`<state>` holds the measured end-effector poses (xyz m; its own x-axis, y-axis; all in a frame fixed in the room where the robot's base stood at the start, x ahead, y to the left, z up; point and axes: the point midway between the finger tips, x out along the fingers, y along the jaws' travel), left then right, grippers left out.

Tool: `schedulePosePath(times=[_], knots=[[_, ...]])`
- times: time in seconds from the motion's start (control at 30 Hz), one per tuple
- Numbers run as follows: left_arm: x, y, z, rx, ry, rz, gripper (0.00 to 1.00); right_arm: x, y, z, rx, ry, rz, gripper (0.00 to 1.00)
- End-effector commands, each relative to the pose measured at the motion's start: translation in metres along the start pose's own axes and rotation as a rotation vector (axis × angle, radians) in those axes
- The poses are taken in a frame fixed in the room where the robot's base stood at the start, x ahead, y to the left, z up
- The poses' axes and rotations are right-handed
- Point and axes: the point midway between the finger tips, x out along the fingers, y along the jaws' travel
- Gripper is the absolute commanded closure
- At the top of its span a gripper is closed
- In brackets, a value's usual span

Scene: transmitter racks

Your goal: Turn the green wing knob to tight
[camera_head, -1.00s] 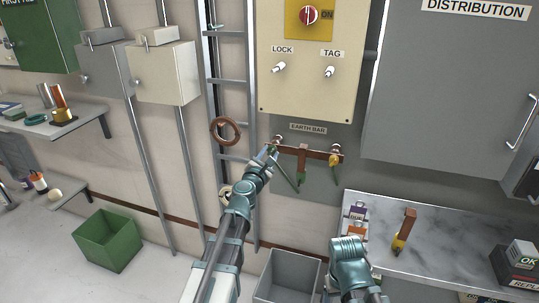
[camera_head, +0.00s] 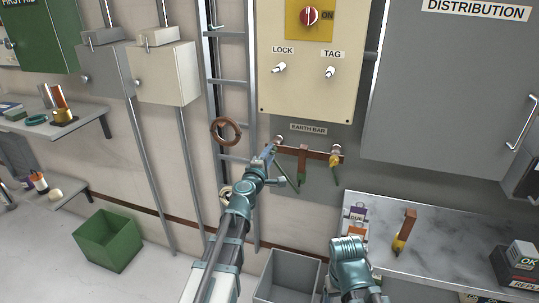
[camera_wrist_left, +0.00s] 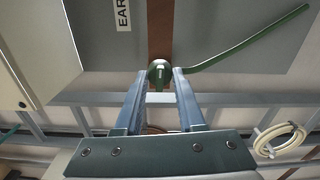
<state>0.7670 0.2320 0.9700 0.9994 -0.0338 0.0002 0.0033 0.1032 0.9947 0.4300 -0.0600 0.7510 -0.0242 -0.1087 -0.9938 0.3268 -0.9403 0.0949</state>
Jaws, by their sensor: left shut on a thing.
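The copper earth bar (camera_head: 318,154) runs across the grey panel under the EARTH BAR label. My left gripper (camera_head: 271,152) is at the bar's left end and hides most of the green wing knob there. In the left wrist view the green wing knob (camera_wrist_left: 159,70) sits at the end of the copper bar (camera_wrist_left: 160,30), between the fingertips of my left gripper (camera_wrist_left: 160,75), which is shut on it. A green rod (camera_wrist_left: 245,43) reaches out from beside the knob. My right arm shows at the lower middle; its fingertips are hidden.
A yellow-and-copper fitting (camera_head: 335,160) is at the bar's right end. A grey marbled shelf (camera_head: 450,240) with tags and a copper-topped piece (camera_head: 404,230) stands at the right. A grey bin (camera_head: 287,278) is below. A ladder-like rack (camera_head: 232,85) is left of the panel.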

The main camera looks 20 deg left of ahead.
Motion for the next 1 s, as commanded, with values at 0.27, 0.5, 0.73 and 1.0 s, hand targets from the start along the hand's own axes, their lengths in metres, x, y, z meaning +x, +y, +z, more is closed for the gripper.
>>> schedulePosePath(times=[0.27,0.5,0.73,1.0], knots=[[-0.0015,-0.0002,0.0009,0.234,-0.002,0.0,1.0,0.0001,0.0,0.0,0.0,0.0,0.0,0.25],[-0.0016,-0.0001,0.001,0.383,-0.002,0.0,1.0,-0.0001,0.0,0.0,0.0,0.0,0.0,0.25],[-0.0017,-0.0001,0.0012,0.465,-0.002,0.0,1.0,-0.0001,0.0,0.0,0.0,0.0,0.0,0.25],[-0.0018,-0.0001,0.0012,0.497,-0.002,0.0,1.0,-0.0001,0.0,0.0,0.0,0.0,0.0,0.25]])
